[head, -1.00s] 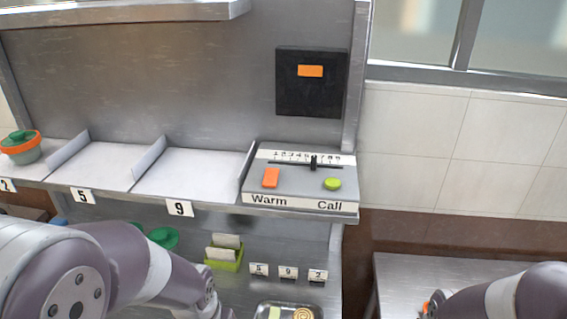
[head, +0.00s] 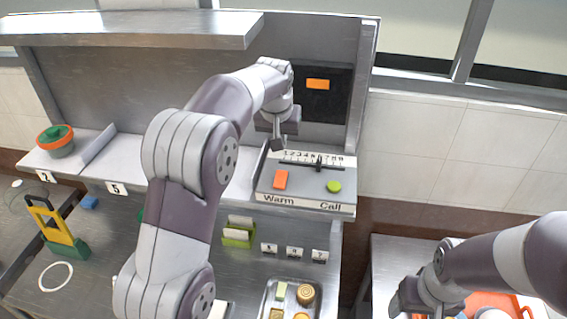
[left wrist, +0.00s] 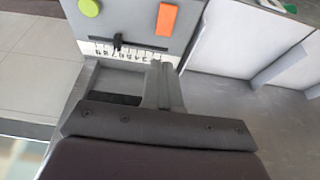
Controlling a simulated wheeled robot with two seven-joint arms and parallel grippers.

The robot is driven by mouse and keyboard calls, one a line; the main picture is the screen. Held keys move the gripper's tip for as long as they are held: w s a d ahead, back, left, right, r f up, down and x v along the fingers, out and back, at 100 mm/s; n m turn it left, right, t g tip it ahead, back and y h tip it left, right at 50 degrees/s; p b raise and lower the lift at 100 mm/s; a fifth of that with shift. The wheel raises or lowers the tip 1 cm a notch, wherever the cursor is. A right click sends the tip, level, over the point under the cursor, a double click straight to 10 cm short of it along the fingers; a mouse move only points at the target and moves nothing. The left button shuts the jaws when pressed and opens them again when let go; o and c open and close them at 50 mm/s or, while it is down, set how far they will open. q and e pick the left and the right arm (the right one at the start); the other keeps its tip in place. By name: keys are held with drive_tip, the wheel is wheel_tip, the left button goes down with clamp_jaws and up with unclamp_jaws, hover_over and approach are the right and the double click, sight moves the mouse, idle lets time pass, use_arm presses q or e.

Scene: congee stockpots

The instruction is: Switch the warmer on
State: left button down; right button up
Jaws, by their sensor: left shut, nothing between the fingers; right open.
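The orange Warm switch (head: 280,179) is on the left of the sloped grey control panel (head: 305,183), above the printed word "Warm". It also shows in the left wrist view (left wrist: 166,20). My left gripper (head: 278,144) is shut and empty. It hangs above the back left of the panel, behind the orange switch and apart from it. In the left wrist view its closed fingers (left wrist: 160,68) lie below the number scale. My right gripper (head: 405,300) is open, low at the right over the side table.
A green Call button (head: 334,186) and a black slider (head: 319,162) share the panel. A black box (head: 323,95) with an orange patch is on the wall behind. A tray (head: 272,297) holds food below.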

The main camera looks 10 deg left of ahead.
use_arm(q)
drive_tip(key=b, duration=0.3)
approach(284, 174)
drive_tip(key=p+x, duration=0.5)
drive_tip(key=shift+w+f, duration=0.15)
drive_tip(key=shift+w, duration=0.1)
drive_tip(key=shift+f, duration=0.65)
